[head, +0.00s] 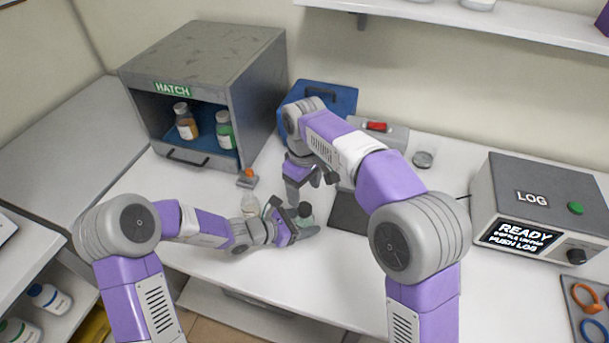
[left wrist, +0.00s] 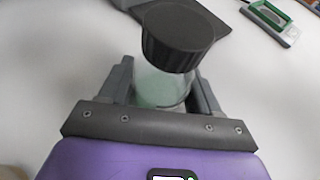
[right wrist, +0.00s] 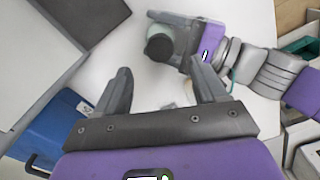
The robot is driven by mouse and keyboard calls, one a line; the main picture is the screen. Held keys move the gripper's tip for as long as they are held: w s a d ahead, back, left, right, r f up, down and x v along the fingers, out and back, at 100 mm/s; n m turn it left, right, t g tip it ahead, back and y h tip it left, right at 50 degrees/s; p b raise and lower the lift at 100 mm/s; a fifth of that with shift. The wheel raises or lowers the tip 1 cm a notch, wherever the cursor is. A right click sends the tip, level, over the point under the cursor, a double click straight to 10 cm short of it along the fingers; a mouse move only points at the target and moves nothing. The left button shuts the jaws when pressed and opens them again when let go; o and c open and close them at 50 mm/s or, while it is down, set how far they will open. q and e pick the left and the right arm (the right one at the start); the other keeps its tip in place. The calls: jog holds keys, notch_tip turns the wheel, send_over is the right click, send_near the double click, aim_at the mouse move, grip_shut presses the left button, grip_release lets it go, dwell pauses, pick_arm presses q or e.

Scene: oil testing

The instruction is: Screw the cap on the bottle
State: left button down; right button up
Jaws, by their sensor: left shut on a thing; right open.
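The bottle (left wrist: 160,85) is clear with pale green contents. A ribbed black cap (left wrist: 178,36) sits on its mouth; I cannot tell how tightly it is seated. My left gripper (left wrist: 160,88) is shut around the bottle's body, with a finger on each side. In the head view the bottle (head: 306,219) shows beside the left gripper (head: 292,222), low over the table. My right gripper (head: 312,186) is open and empty, above and behind the bottle. The right wrist view shows the cap (right wrist: 158,47) beyond and between the open fingers (right wrist: 160,82), apart from them.
A grey hatch cabinet (head: 225,60) holding two bottles stands at the back left. A LOG device (head: 533,200) is on the right.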

aim_at(296, 224)
notch_tip(296, 224, up, 5)
jog(key=shift+r, duration=0.1)
dwell(0.3)
pick_arm(q)
jog(key=shift+c, duration=0.8)
grip_release()
jog(key=p+v, duration=0.1)
jog(key=v, duration=0.6)
jog(key=shift+s+a+r, duration=0.1)
jog(key=shift+s+a, duration=0.05)
jog(key=shift+a, duration=0.1)
pick_arm(e)
jog(key=shift+r, duration=0.6)
